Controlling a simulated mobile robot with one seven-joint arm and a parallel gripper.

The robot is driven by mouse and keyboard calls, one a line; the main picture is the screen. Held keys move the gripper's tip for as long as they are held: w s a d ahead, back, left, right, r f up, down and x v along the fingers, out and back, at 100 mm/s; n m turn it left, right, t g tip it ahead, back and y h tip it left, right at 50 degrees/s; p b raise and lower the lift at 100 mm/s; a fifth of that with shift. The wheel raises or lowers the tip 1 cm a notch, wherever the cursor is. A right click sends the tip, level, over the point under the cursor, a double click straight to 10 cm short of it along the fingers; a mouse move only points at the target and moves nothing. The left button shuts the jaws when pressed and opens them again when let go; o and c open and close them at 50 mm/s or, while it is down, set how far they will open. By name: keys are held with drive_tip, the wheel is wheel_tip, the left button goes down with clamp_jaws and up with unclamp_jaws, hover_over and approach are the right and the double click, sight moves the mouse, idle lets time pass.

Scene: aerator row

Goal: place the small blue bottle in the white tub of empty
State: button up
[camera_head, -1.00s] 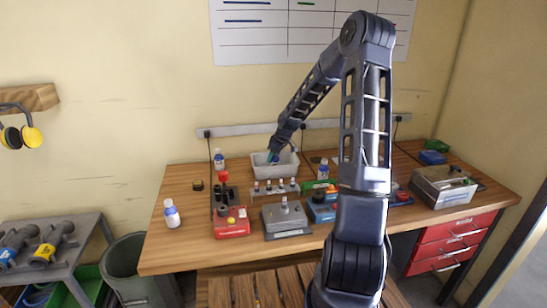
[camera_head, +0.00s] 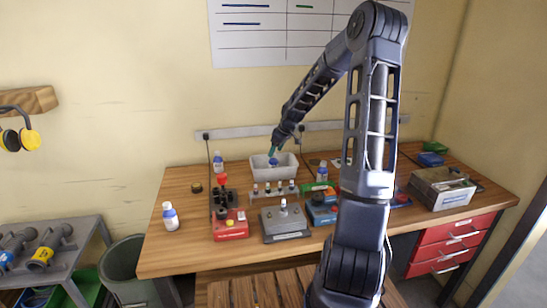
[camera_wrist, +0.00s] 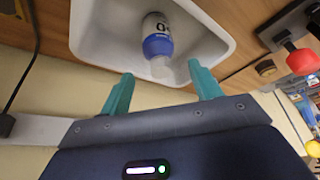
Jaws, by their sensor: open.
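The white tub (camera_head: 262,173) stands at the back middle of the bench. The small blue bottle (camera_wrist: 158,45), with a blue band, pale cap and white label, is inside the tub (camera_wrist: 92,40) in the wrist view, cap towards my gripper. Whether it lies flat or leans is unclear. A blue patch of it (camera_head: 273,162) shows in the head view. My gripper (camera_wrist: 161,70) is open. Its teal fingers are apart and empty, just off the cap end; in the head view my gripper (camera_head: 273,152) is over the tub.
Similar bottles stand at the front left (camera_head: 170,216), left of the tub (camera_head: 218,162) and right of it (camera_head: 322,172). A vial rack (camera_head: 273,190), a red device (camera_head: 230,226) and a grey device (camera_head: 285,222) lie in front. A wall rail (camera_head: 240,131) runs behind.

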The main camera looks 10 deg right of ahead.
drive_tip(key=s+r+m+h, duration=0.2)
drive_tip(key=s+r, duration=0.7)
drive_tip(key=s, duration=0.2)
drive_tip(key=s+r+m+h, duration=0.1)
drive_tip(key=s+r+m, duration=0.1)
drive_tip(key=s+r, duration=0.85)
drive_tip(key=s+d+m, duration=0.1)
drive_tip(key=s+m, duration=0.1)
drive_tip(key=s, duration=0.8)
drive_tip(key=s+d+m+t, duration=0.1)
drive_tip(key=s+d+m, duration=0.1)
drive_tip(key=s, duration=0.9)
drive_tip(key=shift+r+m, duration=0.35)
drive_tip(key=shift+m, duration=0.15)
